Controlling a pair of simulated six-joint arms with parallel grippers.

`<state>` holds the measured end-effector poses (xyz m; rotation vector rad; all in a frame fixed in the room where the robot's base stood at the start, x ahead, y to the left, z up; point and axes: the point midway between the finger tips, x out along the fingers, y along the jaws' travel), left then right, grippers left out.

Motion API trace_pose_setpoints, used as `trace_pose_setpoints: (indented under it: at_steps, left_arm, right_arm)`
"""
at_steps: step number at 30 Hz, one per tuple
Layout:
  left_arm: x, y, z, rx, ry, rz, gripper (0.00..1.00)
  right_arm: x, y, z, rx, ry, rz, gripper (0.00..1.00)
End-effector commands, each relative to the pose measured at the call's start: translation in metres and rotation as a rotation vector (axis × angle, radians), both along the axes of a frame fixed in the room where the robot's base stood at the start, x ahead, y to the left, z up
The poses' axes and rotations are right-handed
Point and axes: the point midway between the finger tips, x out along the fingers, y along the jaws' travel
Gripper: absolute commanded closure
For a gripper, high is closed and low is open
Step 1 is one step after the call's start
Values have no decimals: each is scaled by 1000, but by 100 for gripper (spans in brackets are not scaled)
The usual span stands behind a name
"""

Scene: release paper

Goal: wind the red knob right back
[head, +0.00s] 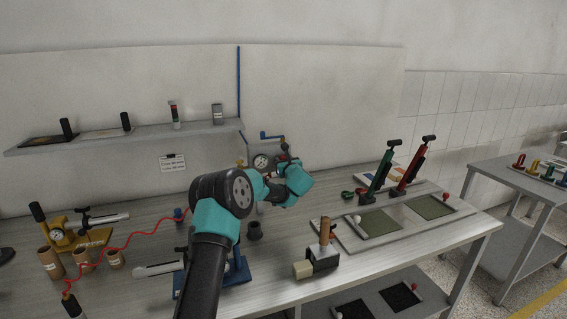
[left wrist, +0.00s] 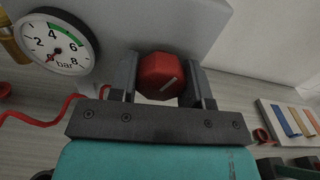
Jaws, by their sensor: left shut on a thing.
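The knob sits against a grey block (left wrist: 165,25). A round pressure gauge (left wrist: 60,46) marked in bar, with a green band, is left of the knob; its exact reading is hard to tell. In the head view the gauge (head: 262,162) shows behind my left arm, whose teal wrist hides the knob and the fingertips. My right gripper is not in view.
A red coiled hose (head: 127,240) runs across the bench on the left. Green (head: 381,172) and red (head: 413,168) pumps stand to the right. A shelf (head: 140,133) hangs behind.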

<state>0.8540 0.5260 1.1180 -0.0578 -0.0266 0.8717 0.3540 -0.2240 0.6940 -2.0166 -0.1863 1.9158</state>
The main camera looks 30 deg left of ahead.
Motion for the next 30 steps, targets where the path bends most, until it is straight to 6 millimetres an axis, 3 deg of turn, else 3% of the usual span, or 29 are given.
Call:
trace_pose_setpoints:
  at_steps: [10,21,22,30]
  left_arm:
    - [1,0,0,-156,-187,0,80]
    - [1,0,0,-176,-211,0,80]
    - [1,0,0,-176,-211,0,54]
    - [1,0,0,-176,-210,0,31]
  right_arm:
    - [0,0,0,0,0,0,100]
    - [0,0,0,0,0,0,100]
    - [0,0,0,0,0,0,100]
    - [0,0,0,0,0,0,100]
